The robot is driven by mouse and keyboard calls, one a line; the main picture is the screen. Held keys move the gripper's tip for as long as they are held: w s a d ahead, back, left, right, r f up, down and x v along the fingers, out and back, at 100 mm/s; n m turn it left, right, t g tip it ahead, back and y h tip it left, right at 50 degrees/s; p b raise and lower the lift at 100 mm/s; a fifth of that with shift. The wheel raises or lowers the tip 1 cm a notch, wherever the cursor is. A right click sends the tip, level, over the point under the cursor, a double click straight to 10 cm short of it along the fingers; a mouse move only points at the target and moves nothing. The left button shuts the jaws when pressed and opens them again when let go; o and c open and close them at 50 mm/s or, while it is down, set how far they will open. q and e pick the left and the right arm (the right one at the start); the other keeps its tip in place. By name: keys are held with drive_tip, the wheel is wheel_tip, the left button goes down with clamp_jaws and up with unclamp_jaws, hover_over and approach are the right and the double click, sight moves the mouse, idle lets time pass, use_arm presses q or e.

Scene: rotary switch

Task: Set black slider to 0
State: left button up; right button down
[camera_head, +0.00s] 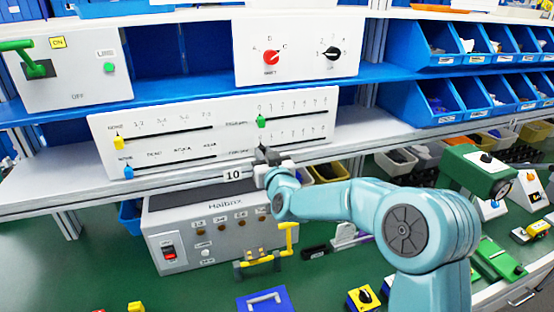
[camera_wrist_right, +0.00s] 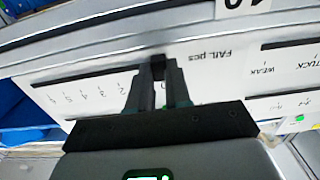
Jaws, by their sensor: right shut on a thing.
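The black slider (camera_wrist_right: 158,65) sits on the lower right scale of the white slider panel (camera_head: 222,108). In the right wrist view its scale is upside down and the slider is by the low-number end, near the "FAIL pcs" label (camera_wrist_right: 210,57). My right gripper (camera_wrist_right: 160,82) is shut on the black slider, with one finger on each side. In the head view my right gripper (camera_head: 264,158) is at the panel's lower edge and hides most of the slider. The numeral right at the slider is hidden, so its exact value cannot be read. My left gripper is not in view.
A green slider (camera_head: 262,121) is just above on the same panel; yellow (camera_head: 118,143) and blue (camera_head: 128,172) sliders are at its left. A "10" label (camera_head: 233,175) is on the shelf edge below. A Halbrox box (camera_head: 210,228) stands underneath. Blue bins (camera_head: 440,100) are at right.

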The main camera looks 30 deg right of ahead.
drive_tip(key=shift+a, duration=0.2)
drive_tip(key=c, duration=1.2)
unclamp_jaws()
drive_tip(key=shift+o, duration=0.8)
drive_tip(key=shift+a+r, duration=0.1)
drive_tip(key=b+v, duration=0.4)
drive_tip(key=v, duration=1.2)
drive_tip(key=shift+s, duration=0.2)
